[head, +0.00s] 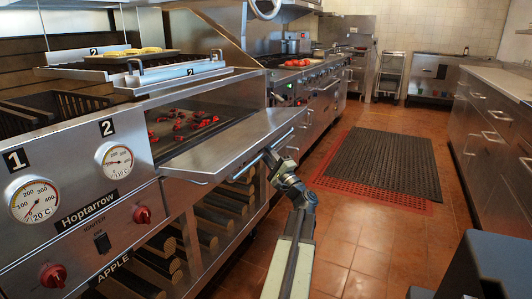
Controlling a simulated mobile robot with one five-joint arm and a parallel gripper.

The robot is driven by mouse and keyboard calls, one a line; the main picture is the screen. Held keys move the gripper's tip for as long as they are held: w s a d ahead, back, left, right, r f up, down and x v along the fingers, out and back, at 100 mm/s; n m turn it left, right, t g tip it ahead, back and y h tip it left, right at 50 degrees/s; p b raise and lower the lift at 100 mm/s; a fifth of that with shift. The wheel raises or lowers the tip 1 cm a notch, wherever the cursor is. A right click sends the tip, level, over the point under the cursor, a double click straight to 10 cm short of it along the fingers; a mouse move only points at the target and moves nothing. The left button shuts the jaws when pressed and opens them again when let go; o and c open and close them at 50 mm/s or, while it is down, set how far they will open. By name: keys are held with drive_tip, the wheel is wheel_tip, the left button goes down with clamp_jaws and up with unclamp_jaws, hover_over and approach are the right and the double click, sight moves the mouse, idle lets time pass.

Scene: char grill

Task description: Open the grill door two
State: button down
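Grill door two (235,140) is a steel panel hinged down and standing out from the grill front like a shelf, roughly level. The opening behind it shows red glowing coals (180,125). The door's bar handle (283,138) runs along its outer edge. My gripper (270,157) is at the far part of that outer edge, close to the handle. It is small and partly hidden by the door's edge, so I cannot tell whether it touches or grips the handle. The number 2 label (107,127) sits above a temperature dial (116,161) left of the door.
Split logs (215,215) fill the shelf below the door. A red knob (142,214) is on the front panel. A stove (315,85) stands beyond the grill. Floor mats (385,160) lie on the tiled aisle, and drawers (490,120) line the right side.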

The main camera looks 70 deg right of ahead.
drive_tip(key=shift+w+d+f+b, duration=0.15)
drive_tip(key=shift+f+b, duration=0.5)
drive_tip(key=shift+f, duration=0.3)
drive_tip(key=c, duration=1.3)
unclamp_jaws()
drive_tip(key=b+v, duration=0.3)
drive_tip(key=v, duration=0.5)
